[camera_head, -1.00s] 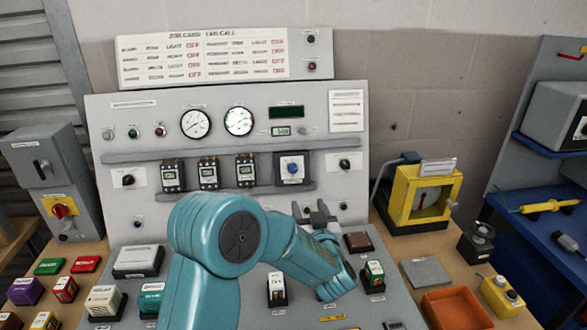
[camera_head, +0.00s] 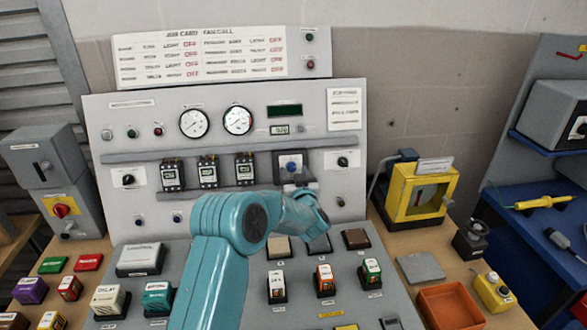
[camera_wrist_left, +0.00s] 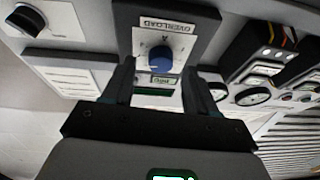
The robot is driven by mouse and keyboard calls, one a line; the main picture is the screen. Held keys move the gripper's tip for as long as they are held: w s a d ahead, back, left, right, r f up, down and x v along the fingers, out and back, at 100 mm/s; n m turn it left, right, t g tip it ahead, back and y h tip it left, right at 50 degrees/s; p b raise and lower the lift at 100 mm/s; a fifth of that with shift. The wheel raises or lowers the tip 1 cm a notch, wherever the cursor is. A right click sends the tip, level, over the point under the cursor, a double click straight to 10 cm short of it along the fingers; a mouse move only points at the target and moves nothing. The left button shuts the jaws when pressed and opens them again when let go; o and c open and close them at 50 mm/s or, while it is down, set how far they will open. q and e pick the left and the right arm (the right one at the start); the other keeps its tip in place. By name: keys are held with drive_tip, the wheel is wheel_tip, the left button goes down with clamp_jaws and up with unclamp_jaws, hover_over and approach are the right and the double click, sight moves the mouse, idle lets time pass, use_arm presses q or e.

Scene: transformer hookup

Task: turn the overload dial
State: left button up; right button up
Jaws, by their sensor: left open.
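The overload dial (camera_head: 291,166) is a blue round knob on a white plate in a dark housing, at the middle right of the upright panel. In the left wrist view the blue knob (camera_wrist_left: 160,57) sits under the OVERLOAD label, seen upside down. My left gripper (camera_head: 300,185) is just in front of the housing in the head view and partly covers its lower part. In the wrist view my left gripper (camera_wrist_left: 158,70) is open, with one finger on each side of the knob in the picture. I cannot tell whether they touch it. My right gripper is out of view.
Black knobs flank the dial at right (camera_head: 343,161) and left (camera_head: 128,180). Several breakers with white fronts (camera_head: 208,174) stand left of the dial. Below, the sloped desk (camera_head: 215,318) holds coloured blocks and pads. A yellow-framed box (camera_head: 421,200) stands at the right.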

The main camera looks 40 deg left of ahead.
use_arm(q)
drive_tip(key=shift+w+a, duration=0.3)
drive_tip(key=shift+a, duration=0.25)
drive_tip(key=c, duration=1)
drive_tip(key=shift+c, duration=0.2)
